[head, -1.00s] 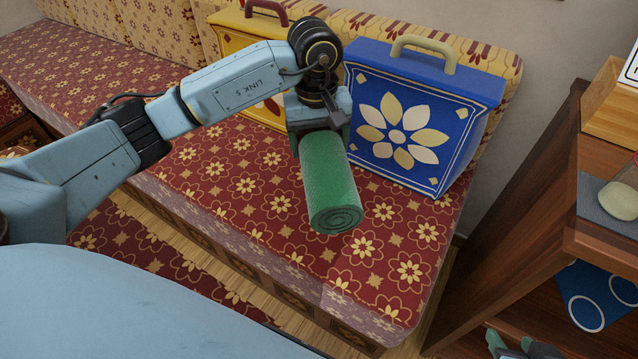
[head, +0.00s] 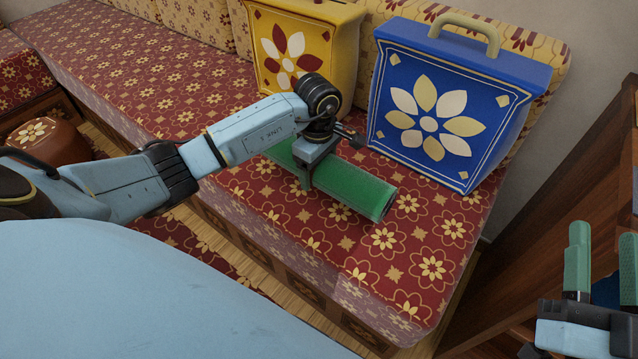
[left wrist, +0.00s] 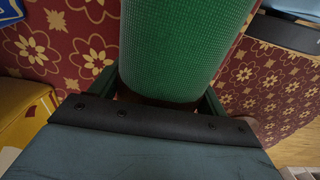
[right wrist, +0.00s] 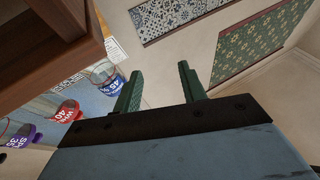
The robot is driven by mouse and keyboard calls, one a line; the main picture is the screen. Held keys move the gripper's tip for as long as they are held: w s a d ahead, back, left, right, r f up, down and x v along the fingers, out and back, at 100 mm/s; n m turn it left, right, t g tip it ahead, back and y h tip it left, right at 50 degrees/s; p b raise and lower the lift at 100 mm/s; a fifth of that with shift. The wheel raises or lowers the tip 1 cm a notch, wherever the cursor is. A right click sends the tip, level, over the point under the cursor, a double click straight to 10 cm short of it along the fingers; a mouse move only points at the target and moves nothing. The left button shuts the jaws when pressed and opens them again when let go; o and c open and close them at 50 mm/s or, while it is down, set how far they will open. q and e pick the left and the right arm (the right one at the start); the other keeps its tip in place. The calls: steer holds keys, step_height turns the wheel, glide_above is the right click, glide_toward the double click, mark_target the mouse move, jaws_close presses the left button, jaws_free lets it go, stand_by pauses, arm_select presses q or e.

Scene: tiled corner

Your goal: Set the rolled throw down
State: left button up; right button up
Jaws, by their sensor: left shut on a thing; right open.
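The rolled throw is a green cylinder (head: 352,187) lying lengthwise at the seat of the red floral bench (head: 420,262) in the head view. My left gripper (head: 308,178) is shut around its middle from above. The roll fills the space between the fingers in the left wrist view (left wrist: 180,50). It looks level and at or very close to the cushion; I cannot tell whether it touches. My right gripper (head: 598,265) is open and empty at the right, and its two green fingers stand apart in the right wrist view (right wrist: 160,90).
A blue flower bag (head: 450,100) stands behind the roll, a yellow bag (head: 300,45) to its left. A wooden shelf unit (head: 560,190) is at the right. The bench front (head: 280,265) and the seat left of the roll are clear. Several labelled cups (right wrist: 68,110) show in the right wrist view.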

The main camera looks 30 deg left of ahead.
mark_target(318, 192)
arm_select(q)
steer(key=shift+f, duration=0.65)
step_height(318, 192, down, 3)
steer(key=shift+b, duration=1)
steer(key=shift+f, duration=0.3)
arm_select(e)
steer(key=shift+s+d+r+t+y, duration=0.1)
steer(key=shift+s+r+t+y, duration=0.1)
steer(key=shift+s+r+t, duration=0.35)
steer(key=shift+s+d+r+t+y, duration=0.1)
steer(key=shift+s+r+t+y, duration=0.15)
steer(key=shift+r+t, duration=0.45)
steer(key=shift+s+r+t+y, duration=0.15)
steer(key=shift+s+r+t, duration=0.3)
steer(key=shift+t, duration=0.3)
arm_select(q)
steer(key=shift+f, duration=0.15)
steer(key=o, duration=1.4)
arm_select(e)
steer(key=shift+s+r, duration=0.1)
